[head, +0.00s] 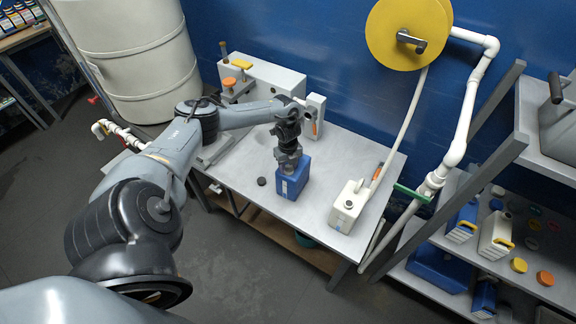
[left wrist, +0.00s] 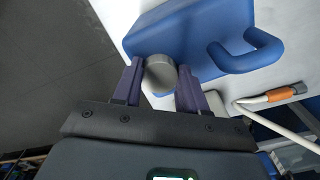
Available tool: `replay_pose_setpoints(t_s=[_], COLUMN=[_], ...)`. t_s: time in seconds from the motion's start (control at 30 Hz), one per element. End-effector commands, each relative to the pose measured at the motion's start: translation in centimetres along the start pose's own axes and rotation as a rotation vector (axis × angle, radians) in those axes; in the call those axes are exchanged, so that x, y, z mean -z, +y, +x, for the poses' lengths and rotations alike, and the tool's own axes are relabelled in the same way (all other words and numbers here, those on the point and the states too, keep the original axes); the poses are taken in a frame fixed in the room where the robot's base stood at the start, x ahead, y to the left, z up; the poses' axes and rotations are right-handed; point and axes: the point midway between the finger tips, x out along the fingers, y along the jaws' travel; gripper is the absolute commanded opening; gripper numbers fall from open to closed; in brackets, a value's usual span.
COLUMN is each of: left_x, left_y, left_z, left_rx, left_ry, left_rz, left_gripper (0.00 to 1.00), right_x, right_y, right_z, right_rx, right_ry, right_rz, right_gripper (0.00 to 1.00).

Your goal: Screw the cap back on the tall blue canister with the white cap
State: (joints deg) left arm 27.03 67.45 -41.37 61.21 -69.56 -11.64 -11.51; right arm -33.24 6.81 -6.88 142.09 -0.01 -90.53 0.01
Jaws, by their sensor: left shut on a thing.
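The tall blue canister (head: 292,183) stands upright on the grey table below my left gripper (head: 289,160). In the left wrist view, the blue canister (left wrist: 190,30) fills the top, with its looped handle to the right. The cap is over the canister's top at the neck. The gripper hides the neck in the head view, and I cannot tell whether the cap is threaded on. My right gripper is not in view.
A small dark cap (head: 262,181) lies left of the canister on the table (head: 325,160). A white jug (head: 348,205) stands to the right, beside a hose from the yellow reel (head: 408,30). White equipment (head: 262,75) stands at the back. The table's front edge is close to the canister.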

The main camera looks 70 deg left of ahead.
Motion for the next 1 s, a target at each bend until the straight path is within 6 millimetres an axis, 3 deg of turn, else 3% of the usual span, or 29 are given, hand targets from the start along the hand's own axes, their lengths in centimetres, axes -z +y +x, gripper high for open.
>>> replay_pose_setpoints(t_s=[0.17,0.6,1.0], left_x=[0.0,0.1,0.1], left_y=[-0.1,-0.2,-0.2], left_z=[0.2,0.2,0.1], left_rx=[0.001,-0.001,0.0], left_ry=[-0.001,0.0,0.0], left_rz=[0.05,0.486,0.524], left_gripper=[0.0,0.0,0.0], right_x=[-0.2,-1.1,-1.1], right_y=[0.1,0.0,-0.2], right_z=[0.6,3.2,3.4], right_rx=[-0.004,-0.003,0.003], right_ry=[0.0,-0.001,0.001], right_rz=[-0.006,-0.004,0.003], right_gripper=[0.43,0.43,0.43])
